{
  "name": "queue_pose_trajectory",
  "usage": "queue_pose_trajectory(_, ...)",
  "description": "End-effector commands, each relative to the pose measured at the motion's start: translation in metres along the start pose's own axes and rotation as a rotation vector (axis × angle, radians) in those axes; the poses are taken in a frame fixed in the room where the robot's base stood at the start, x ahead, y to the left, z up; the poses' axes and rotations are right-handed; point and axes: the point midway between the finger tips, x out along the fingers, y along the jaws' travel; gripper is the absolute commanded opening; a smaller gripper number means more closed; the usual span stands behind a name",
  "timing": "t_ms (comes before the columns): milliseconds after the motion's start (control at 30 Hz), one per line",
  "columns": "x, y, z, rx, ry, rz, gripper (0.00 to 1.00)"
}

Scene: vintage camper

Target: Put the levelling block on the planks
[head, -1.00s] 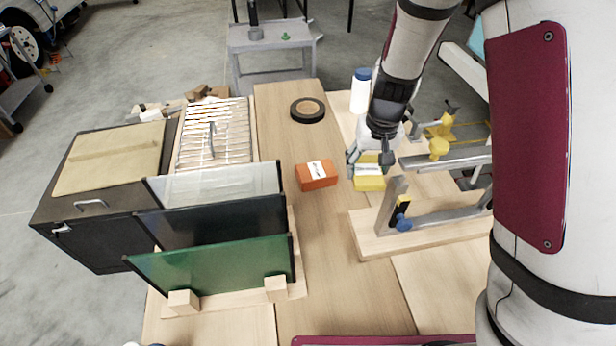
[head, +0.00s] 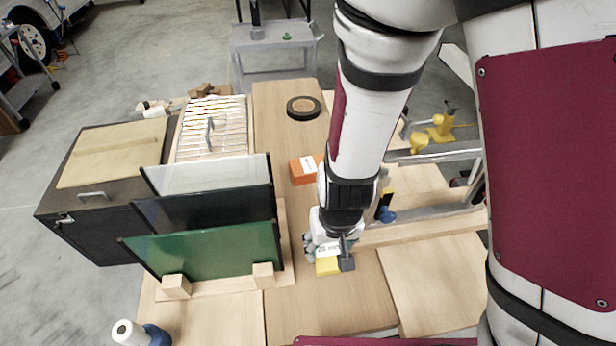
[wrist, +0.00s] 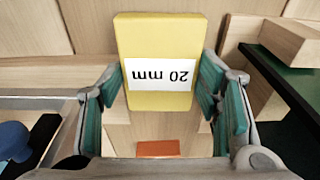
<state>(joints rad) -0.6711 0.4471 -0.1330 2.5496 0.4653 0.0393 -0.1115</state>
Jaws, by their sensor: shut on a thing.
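The yellow levelling block (head: 327,267), with a white label reading 20 mm, is in my gripper (head: 331,255). In the wrist view the block (wrist: 160,30) sits between the two green-padded fingers, which are shut on its sides; my gripper (wrist: 162,82) shows there too. My gripper is over the front middle of the wooden bench top. Light wooden planks (head: 435,285) lie to its right, and the bench boards (head: 300,305) run below and in front of it. I cannot tell the gap between block and wood.
An orange labelled block (head: 303,172) lies behind my gripper. A rack with a green pane (head: 205,252) and darker panes stands close on the left. A metal clamp frame (head: 435,218) is at right. A tape roll (head: 303,108) lies at the back, a white bottle (head: 128,332) at front left.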

Motion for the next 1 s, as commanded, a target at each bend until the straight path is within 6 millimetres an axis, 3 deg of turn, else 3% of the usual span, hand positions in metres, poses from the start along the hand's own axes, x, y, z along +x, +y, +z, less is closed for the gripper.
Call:
queue_pose_trajectory(133, 0.006, -0.004, -0.018, -0.004, 0.006, 0.0, 0.26)
queue_pose_trajectory(500, 0.024, -0.011, -0.105, -0.003, 0.003, 0.001, 0.26)
queue_pose_trajectory(700, 0.032, -0.014, -0.142, -0.002, 0.003, 0.001, 0.26)
queue_pose_trajectory(1000, 0.045, -0.014, -0.151, -0.003, -0.001, 0.001, 0.26)
